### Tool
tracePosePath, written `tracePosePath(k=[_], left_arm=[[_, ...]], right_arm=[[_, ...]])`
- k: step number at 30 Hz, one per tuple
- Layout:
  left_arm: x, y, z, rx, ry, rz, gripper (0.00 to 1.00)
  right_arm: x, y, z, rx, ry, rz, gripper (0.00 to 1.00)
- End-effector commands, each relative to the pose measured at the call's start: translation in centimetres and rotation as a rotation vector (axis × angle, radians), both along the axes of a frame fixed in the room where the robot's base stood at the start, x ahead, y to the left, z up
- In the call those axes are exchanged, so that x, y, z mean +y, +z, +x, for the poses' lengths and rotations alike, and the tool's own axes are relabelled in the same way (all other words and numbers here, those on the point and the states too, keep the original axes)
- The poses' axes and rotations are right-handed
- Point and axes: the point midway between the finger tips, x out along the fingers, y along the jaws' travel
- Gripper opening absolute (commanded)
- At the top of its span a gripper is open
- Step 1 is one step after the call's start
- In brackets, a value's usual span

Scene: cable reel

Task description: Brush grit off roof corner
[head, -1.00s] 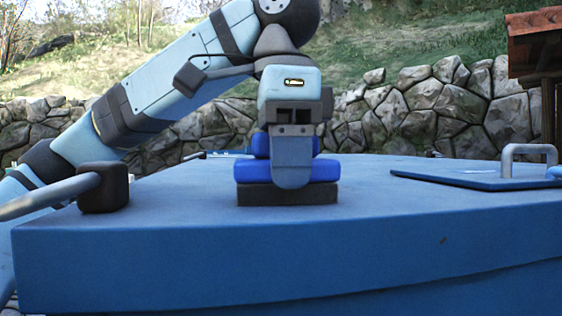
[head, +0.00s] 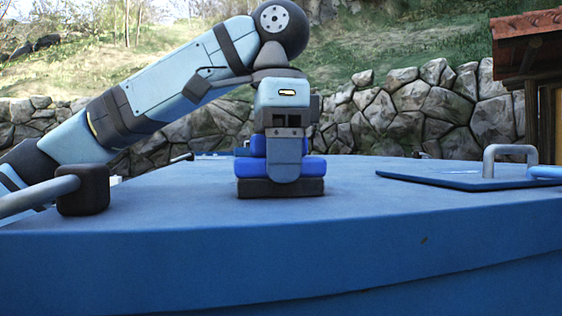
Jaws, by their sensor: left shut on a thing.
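The blue roof (head: 200,255) fills the lower part of the head view, its front edge running across. A brush (head: 310,167) with a blue body and a dark bristle block stands upright on the roof, bristles down and seemingly touching the surface. My left gripper (head: 284,170) is shut on the brush's blue body from above and hides part of it. A small dark speck (head: 423,240) shows on the roof's front face at the right. I cannot make out loose grit on the top. My right gripper is not in view.
A grey rail (head: 40,195) with a dark block (head: 83,190) stands at the roof's left edge. A raised hatch plate (head: 430,181) with a grey handle (head: 510,150) lies at the right. A stone wall (head: 400,110) stands behind. The roof between brush and hatch is clear.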

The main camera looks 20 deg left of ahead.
Motion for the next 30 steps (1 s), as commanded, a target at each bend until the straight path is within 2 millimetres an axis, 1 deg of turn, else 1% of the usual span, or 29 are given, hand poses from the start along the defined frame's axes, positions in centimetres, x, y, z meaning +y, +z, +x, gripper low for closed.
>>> tracePosePath(k=[6, 16, 24, 30], left_arm=[[1.2, -0.1, 1.6, -0.001, 0.003, -0.001, 0.34], [2.1, -0.2, 2.7, -0.001, 0.002, -0.001, 0.34], [3.5, -0.1, 4.5, -0.001, 0.003, -0.001, 0.34], [4.0, -0.1, 5.3, -0.001, 0.002, -0.001, 0.34]], right_arm=[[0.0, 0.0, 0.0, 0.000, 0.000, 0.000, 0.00], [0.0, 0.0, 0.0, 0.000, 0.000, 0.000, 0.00], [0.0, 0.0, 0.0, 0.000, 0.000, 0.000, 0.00], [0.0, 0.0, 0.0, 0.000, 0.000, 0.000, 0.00]])
